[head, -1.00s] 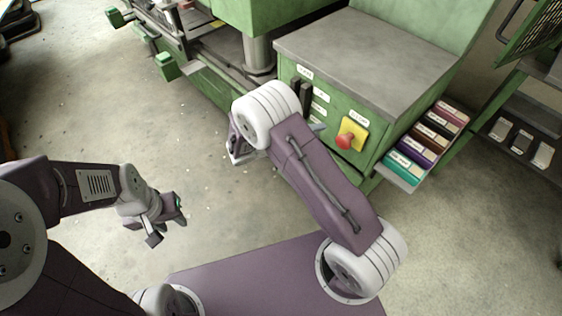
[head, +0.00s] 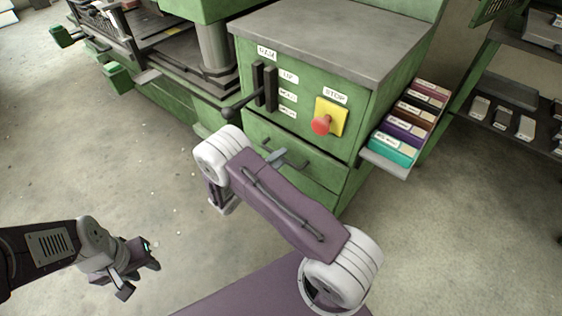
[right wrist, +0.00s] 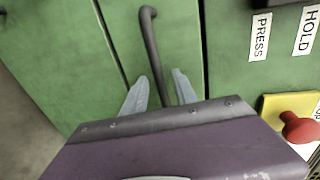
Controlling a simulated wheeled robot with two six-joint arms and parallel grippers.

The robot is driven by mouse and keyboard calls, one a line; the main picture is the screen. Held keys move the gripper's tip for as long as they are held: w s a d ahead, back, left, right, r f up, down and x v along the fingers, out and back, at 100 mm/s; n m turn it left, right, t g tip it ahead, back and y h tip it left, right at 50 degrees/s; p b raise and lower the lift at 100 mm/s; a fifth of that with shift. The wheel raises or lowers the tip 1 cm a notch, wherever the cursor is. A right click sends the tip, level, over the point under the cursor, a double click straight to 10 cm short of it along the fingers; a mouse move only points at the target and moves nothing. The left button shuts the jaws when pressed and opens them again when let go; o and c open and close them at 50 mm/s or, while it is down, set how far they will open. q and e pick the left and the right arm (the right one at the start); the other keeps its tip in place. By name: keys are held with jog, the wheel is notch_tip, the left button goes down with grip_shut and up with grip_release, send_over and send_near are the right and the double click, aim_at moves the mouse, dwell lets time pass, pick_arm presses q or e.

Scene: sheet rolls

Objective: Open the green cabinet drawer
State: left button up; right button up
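The green cabinet drawer (head: 320,174) is flush with the cabinet front, below the labelled control panel. Its dark bar handle (right wrist: 150,40) shows in the right wrist view. My right gripper (right wrist: 158,90) is open there, with one pale finger on each side of the handle's near end; I cannot tell whether either touches it. In the head view the right fingertips (head: 278,156) show at the drawer front, and my purple forearm hides the rest of that gripper. My left gripper (head: 136,268) hangs over bare floor at the left, away from the cabinet; its finger opening is unclear.
A black lever (head: 262,88) and a red stop button (head: 321,125) stick out above the drawer. A side shelf with coloured boxes (head: 402,136) is at the cabinet's right. A press machine (head: 190,62) stands left. The floor (head: 90,165) in front is open.

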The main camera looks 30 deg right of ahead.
jog(key=shift+w+d, duration=0.2)
jog(key=shift+d, duration=0.25)
grip_shut()
jog(key=shift+f, duration=0.1)
dwell(1.0)
